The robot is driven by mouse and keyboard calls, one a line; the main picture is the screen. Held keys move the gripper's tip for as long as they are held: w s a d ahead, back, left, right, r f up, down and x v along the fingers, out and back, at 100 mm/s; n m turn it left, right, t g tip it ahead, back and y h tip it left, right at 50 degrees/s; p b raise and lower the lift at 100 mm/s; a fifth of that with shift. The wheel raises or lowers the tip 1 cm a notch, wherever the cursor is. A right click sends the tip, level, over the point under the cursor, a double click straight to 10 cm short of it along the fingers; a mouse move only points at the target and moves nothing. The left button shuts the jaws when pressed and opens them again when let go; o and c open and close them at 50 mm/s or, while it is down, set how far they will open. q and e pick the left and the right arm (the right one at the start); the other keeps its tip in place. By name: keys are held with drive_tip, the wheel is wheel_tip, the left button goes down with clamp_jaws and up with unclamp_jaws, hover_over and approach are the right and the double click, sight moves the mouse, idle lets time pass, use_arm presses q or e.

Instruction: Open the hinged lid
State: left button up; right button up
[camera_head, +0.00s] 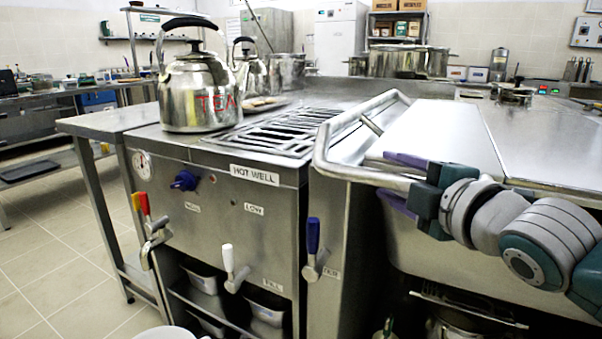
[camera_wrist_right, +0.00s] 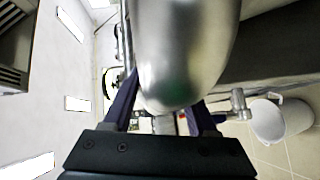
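The hinged lid (camera_head: 444,134) is a broad flat steel plate at the right of the head view. It lies down, level with the counter. A thick steel bar handle (camera_head: 330,141) loops out from its front and left side. My right gripper (camera_head: 385,178) is at the front stretch of this bar, with one purple finger above and one below it. The fingers look shut on the bar. In the right wrist view the bar (camera_wrist_right: 185,50) fills the space between the fingers and hides their tips. My left gripper is not in view.
A large kettle marked TEA (camera_head: 200,95) stands on the hot well counter left of the lid, beside a grate (camera_head: 275,132). Taps and levers (camera_head: 312,250) stick out of the front panel. A white bucket (camera_wrist_right: 281,118) stands on the floor.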

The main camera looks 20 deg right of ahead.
clamp_jaws()
idle(1.2)
